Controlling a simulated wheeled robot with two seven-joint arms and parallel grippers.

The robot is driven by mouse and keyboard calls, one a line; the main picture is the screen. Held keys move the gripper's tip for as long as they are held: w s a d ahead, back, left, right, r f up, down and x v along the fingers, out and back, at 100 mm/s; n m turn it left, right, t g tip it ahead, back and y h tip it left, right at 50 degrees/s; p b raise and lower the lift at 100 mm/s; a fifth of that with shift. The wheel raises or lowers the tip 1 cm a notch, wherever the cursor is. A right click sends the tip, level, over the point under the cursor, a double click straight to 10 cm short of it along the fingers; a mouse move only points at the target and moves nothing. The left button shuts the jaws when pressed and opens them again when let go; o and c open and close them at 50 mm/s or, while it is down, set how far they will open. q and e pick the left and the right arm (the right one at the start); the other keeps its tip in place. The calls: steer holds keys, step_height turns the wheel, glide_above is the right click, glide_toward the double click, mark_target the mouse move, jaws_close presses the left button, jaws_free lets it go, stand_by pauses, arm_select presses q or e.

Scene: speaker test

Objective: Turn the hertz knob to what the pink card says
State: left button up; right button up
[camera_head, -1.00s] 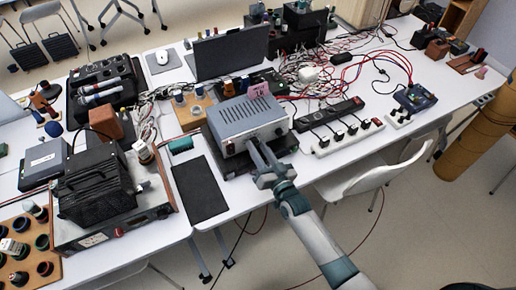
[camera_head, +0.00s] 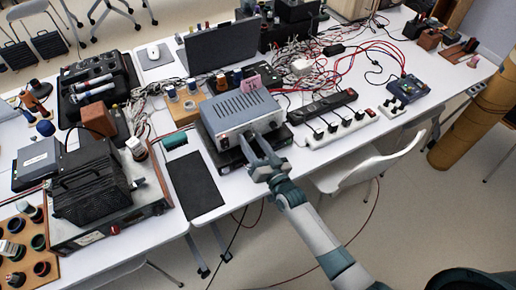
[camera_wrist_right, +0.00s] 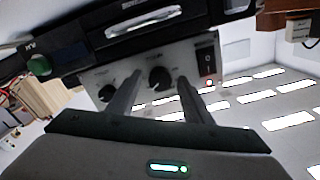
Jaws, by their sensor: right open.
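A grey metal box (camera_head: 240,112) with a slotted top stands on the table, and its pale front panel faces me. In the right wrist view the panel carries two dark knobs, one between my fingers (camera_wrist_right: 160,78) and one beyond the left finger (camera_wrist_right: 107,93), plus a rocker switch (camera_wrist_right: 207,62). Their labels are too blurred to read. My right gripper (camera_head: 257,141) is open at the panel. Its fingertips (camera_wrist_right: 158,92) straddle one knob; contact cannot be told. The pink card (camera_head: 250,82) stands behind the box; its writing is too small to read. My left gripper is out of view.
A black mat (camera_head: 195,184) lies left of the box, and a white power strip (camera_head: 340,131) lies right. Tangled wires (camera_head: 300,68) spread behind. A black heat-sink unit (camera_head: 90,186) stands at left. A white chair (camera_head: 365,165) is below the table edge.

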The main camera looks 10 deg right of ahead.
steer(key=shift+s, duration=0.15)
steer(key=b+v, duration=0.4)
steer(key=v, duration=1.3)
